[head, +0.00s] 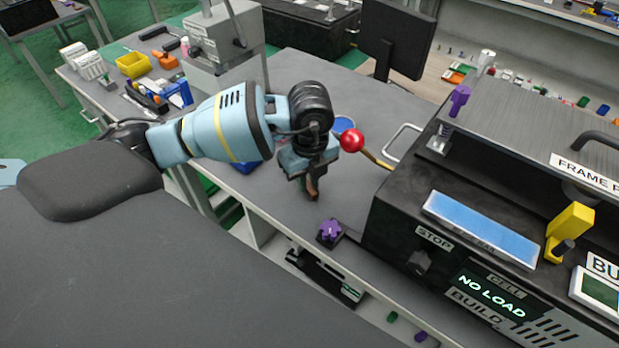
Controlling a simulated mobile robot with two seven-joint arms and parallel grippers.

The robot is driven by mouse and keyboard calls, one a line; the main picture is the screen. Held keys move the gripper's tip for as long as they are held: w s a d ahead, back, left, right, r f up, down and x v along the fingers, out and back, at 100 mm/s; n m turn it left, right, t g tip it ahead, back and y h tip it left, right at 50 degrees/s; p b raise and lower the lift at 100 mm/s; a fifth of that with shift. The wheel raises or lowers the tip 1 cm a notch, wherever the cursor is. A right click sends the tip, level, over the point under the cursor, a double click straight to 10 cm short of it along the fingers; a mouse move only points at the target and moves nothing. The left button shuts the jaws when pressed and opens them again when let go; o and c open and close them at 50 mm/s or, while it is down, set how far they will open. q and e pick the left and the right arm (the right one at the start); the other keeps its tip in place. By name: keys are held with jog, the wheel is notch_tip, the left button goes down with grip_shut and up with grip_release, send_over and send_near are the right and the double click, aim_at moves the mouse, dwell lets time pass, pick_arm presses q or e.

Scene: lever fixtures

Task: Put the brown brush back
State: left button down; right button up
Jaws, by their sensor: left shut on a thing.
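My left arm reaches in from the left over the grey bench, and its gripper (308,172) points down. It is shut on the brown brush (313,190), of which only a small brown part shows below the fingers. The rest of the brush is hidden by the gripper. I cannot tell whether the brush's lower end touches the bench top. My right gripper is not in view.
A black machine (400,215) with a red ball lever (352,140) stands close to the gripper's right. A purple knob on a dark base (330,232) sits at the bench's front edge. A blue round thing (343,124) is behind the gripper. Bare bench (300,65) lies farther back.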

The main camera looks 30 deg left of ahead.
pick_arm(q)
jog(key=c, duration=1.3)
grip_release()
jog(key=shift+f, duration=0.1)
jog(key=shift+c, duration=0.2)
notch_tip(320, 180, up, 12)
jog(key=shift+s+d+p, duration=0.2)
jog(key=shift+d+p, duration=0.05)
jog(key=shift+p, duration=0.2)
